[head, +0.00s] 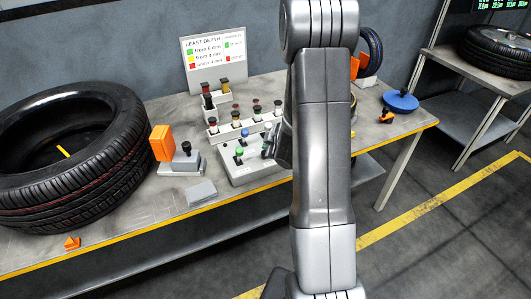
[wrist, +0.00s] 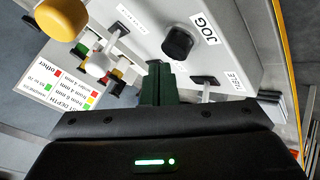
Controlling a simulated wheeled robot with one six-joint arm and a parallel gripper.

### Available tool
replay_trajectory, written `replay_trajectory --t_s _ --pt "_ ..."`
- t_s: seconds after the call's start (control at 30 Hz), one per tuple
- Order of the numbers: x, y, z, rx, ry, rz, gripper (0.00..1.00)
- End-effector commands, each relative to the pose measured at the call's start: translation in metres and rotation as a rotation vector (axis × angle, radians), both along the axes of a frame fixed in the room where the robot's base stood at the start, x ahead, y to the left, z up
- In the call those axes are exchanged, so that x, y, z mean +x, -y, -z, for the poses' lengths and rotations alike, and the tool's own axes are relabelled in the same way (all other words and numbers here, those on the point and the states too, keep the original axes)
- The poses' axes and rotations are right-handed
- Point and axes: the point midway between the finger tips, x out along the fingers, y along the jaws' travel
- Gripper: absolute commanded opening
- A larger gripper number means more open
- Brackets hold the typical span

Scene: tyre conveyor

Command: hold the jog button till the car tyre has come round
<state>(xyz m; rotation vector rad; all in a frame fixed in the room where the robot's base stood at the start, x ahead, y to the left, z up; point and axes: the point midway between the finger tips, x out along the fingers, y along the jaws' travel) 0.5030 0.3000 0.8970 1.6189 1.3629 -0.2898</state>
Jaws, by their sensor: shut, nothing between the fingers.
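In the wrist view a black round button (wrist: 177,42) beside a "JOG" label sits on a pale control box (wrist: 235,65). My gripper (wrist: 158,68) is shut and empty, its dark green fingertips just beside the button; whether they touch the box is hard to tell. In the head view the control box (head: 232,170) stands mid-bench with green and blue knobs on it, and my gripper (head: 272,150) is at its right end, partly hidden by my arm. A large black tyre (head: 110,190) with a yellow mark inside lies on the bench at the left; another tyre (head: 495,62) lies on the right-hand rack.
An orange block on a grey stand (head: 162,143) and several coloured knobs on stepped blocks stand near the box. A depth sign (head: 212,58) leans behind. A small upright wheel (head: 373,52) and a blue disc (head: 400,101) are at the bench's right. Floor at right is clear.

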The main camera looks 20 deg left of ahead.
Motion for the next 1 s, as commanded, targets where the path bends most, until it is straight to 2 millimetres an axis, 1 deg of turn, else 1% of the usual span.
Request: replay_trajectory --t_s 0.17,0.37,1.0 --pt "0.000 0.000 0.002 0.000 0.000 0.000 0.00" --pt "0.000 0.000 0.009 0.000 0.000 0.000 0.00" --pt "0.000 0.000 0.012 0.000 0.000 0.000 0.00"
